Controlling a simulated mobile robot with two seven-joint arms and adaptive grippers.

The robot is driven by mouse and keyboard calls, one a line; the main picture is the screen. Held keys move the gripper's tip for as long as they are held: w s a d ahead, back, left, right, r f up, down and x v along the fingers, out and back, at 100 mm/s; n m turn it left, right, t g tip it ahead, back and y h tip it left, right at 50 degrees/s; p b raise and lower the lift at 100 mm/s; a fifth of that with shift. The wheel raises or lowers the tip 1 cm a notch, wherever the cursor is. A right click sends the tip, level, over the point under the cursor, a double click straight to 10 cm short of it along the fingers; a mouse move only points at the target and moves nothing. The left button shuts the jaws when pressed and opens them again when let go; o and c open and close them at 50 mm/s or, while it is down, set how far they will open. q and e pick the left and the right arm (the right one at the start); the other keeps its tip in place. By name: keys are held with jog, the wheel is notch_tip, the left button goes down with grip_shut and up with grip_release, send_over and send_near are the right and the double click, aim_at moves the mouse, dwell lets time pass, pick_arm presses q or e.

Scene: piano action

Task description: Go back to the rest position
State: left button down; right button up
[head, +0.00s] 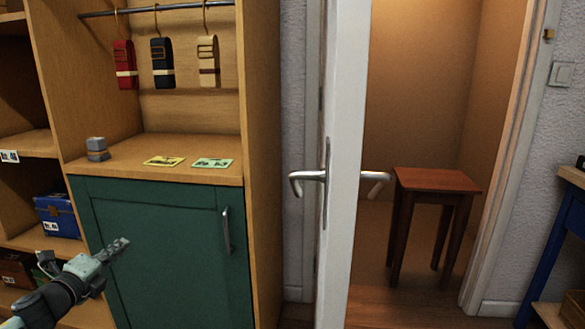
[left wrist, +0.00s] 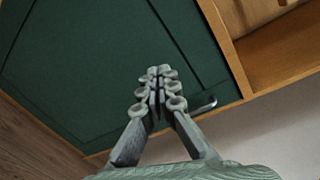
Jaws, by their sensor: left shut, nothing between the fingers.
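My left gripper (head: 118,247) shows at the lower left of the head view, in front of the green cabinet door (head: 160,240). It is shut and holds nothing. In the left wrist view the shut fingers (left wrist: 157,80) point towards the green door (left wrist: 90,60), with the metal handle (left wrist: 205,105) just to their right. The fingers look apart from the handle (head: 225,230), which stands well to their right in the head view. The green door is closed. My right gripper is in neither view.
A white door (head: 340,120) stands ajar at the centre, with lever handles (head: 307,176) on both sides. A wooden stool (head: 438,180) stands in the room behind it. The shelf above the cabinet holds a grey object (head: 97,149) and two cards (head: 212,163). Belts (head: 162,63) hang from a rail.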

pick_arm(q)
jog(key=s+a+f+n+g+y, duration=0.3)
jog(key=s+a+f+n, duration=0.2)
jog(key=s+a+f, duration=0.3)
jog(key=s+a+f+n+g+y, duration=0.3)
jog(key=s+a+f+n, duration=0.3)
jog(key=f, duration=0.4)
jog(key=s+a+f+n+g+y, duration=0.25)
jog(key=s+a+f, duration=0.25)
jog(key=s, duration=0.4)
jog(key=s+a+f+n+g+y, duration=0.1)
jog(key=s+a+f+n+g, duration=0.3)
jog(key=s, duration=0.5)
jog(key=s+d+f+n+g+h, duration=0.1)
jog(key=s+d+f+h, duration=0.15)
jog(key=d+f, duration=0.4)
jog(key=s+d+f+n+h, duration=0.1)
jog(key=s+d+f, duration=0.3)
jog(key=d+f, duration=0.3)
jog(key=s+d+f+n+h, duration=0.1)
jog(key=d+f, duration=0.1)
jog(key=d, duration=0.9)
jog(key=s+d+f+n+h, duration=0.1)
jog(key=s+d+f+h, duration=0.1)
jog(key=d, duration=1)
jog(key=shift+f+g+h, duration=0.3)
jog(key=shift+f+g, duration=0.15)
jog(key=shift+f, duration=0.1)
